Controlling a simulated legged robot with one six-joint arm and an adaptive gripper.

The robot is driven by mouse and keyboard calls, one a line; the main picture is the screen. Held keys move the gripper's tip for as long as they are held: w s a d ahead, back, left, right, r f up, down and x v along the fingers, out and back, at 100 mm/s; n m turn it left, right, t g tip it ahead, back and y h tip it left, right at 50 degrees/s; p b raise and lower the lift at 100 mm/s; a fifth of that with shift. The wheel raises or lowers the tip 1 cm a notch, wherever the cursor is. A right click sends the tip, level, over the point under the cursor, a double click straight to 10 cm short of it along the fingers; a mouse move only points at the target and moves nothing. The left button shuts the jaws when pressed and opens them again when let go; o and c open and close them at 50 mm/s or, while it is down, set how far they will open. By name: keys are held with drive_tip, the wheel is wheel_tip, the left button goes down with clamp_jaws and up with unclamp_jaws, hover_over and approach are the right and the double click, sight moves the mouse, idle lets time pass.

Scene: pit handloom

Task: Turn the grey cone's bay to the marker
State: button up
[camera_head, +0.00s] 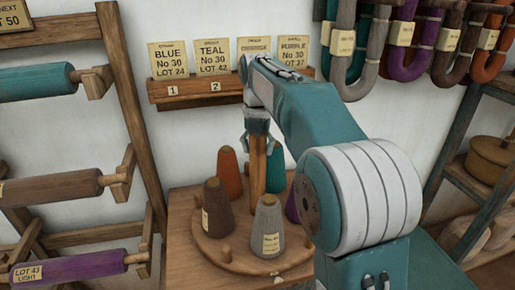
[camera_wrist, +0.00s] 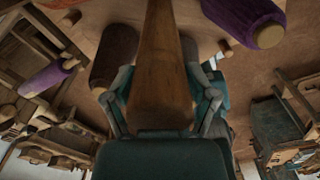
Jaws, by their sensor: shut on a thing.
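The grey cone (camera_head: 267,228), with a pale label, stands upright at the front of a round wooden turntable (camera_head: 221,250). Brown (camera_head: 217,211), orange (camera_head: 229,173), teal (camera_head: 275,172) and purple (camera_head: 291,207) cones stand around it. A wooden post (camera_head: 257,170) rises from the turntable's middle. My gripper (camera_head: 258,138) is shut on the post's upper part. In the wrist view the post (camera_wrist: 160,60) lies between my two fingers (camera_wrist: 162,100). The grey cone is not clear there. I cannot make out the marker for certain; a small peg (camera_head: 278,281) shows at the table's front.
Short pegs stand between the cones. A card rack (camera_head: 195,88) hangs on the wall behind. Yarn rollers (camera_head: 50,190) sit on a frame at left. Hanks (camera_head: 409,50) hang at upper right above a shelf (camera_head: 465,185). My arm covers the turntable's right side.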

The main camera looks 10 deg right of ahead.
drive_tip(key=shift+w+n, duration=0.1)
drive_tip(key=shift+n, duration=0.2)
idle(0.4)
drive_tip(key=o, duration=1.2)
drive_tip(key=shift+w, duration=0.15)
drive_tip(key=shift+c, duration=0.2)
wheel_tip(320, 180, up, 11)
drive_tip(key=shift+w+f, duration=0.1)
drive_tip(key=shift+f, duration=0.05)
drive_tip(key=shift+a+r, duration=0.1)
drive_tip(key=shift+r, duration=0.45)
